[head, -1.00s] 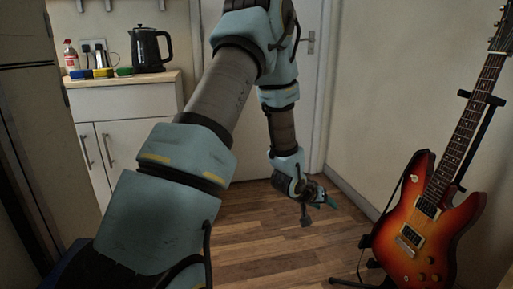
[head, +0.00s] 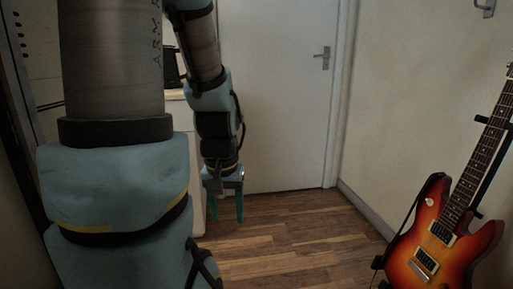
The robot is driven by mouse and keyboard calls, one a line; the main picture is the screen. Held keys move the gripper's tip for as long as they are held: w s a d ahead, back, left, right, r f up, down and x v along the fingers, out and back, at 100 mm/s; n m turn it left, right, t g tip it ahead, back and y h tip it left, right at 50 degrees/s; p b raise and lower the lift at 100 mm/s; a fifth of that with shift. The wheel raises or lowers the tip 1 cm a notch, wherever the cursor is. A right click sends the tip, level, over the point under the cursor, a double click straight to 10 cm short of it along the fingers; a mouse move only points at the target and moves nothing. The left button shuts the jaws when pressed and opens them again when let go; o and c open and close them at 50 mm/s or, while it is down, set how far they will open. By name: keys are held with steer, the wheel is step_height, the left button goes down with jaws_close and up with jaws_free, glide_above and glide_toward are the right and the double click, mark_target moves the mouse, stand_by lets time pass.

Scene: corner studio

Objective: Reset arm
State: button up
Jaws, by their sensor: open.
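My gripper (head: 226,208) hangs at the end of my arm, left of the picture's middle, with its teal fingers pointing down. The fingers are apart and nothing is between them. It is above the wooden floor (head: 285,240), in front of the white door (head: 275,95). My upper arm fills the left side of the view and hides most of the counter behind it.
A sunburst electric guitar (head: 435,240) stands on a black stand at the right, near the wall. A black kettle (head: 172,66) shows partly behind my arm on the counter (head: 176,95). The floor between my gripper and the guitar is clear.

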step_height(320, 180, up, 27)
steer(key=p, duration=2.5)
steer(key=shift+p, duration=0.3)
